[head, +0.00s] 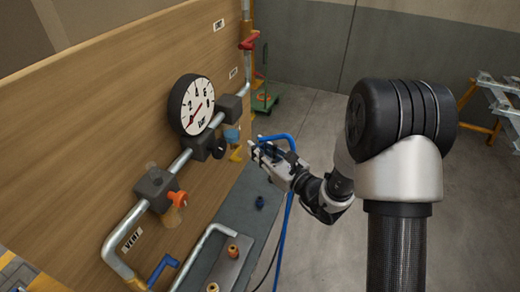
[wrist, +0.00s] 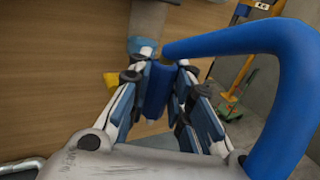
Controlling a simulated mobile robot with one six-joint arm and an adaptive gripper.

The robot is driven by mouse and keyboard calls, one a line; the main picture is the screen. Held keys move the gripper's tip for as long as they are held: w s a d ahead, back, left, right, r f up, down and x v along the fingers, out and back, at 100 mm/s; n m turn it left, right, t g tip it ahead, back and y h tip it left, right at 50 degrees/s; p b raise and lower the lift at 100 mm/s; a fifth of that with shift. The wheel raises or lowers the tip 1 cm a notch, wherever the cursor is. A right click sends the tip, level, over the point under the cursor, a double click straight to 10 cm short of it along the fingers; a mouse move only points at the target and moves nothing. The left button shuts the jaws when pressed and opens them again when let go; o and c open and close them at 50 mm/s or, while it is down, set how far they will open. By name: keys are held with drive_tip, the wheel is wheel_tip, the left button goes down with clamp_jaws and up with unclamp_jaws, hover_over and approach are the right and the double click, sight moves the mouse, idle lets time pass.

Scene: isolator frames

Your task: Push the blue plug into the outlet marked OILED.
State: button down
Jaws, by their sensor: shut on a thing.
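My gripper (head: 258,150) is shut on the blue plug (wrist: 158,92), which sits between the fingers in the wrist view. A thick blue hose (wrist: 285,60) curves close beside it; in the head view it loops over my gripper and hangs down. My gripper is right of the wooden panel, near a light-blue bowl (head: 232,135) and a yellow fitting (head: 238,154) on the pipework. A gap shows between them and my gripper in the head view. No readable OILED mark shows, so I cannot tell which outlet bears it.
The wooden panel (head: 90,110) carries a round gauge (head: 191,104), pipes and an orange-topped unit (head: 176,198). A small dark-blue piece (head: 260,202) and brass fittings (head: 232,251) are on the grey bench (head: 238,215) below.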

sight(261, 143)
drive_tip(key=shift+r+p, duration=1.1)
drive_tip(key=shift+r, duration=0.75)
drive_tip(key=shift+f, duration=0.15)
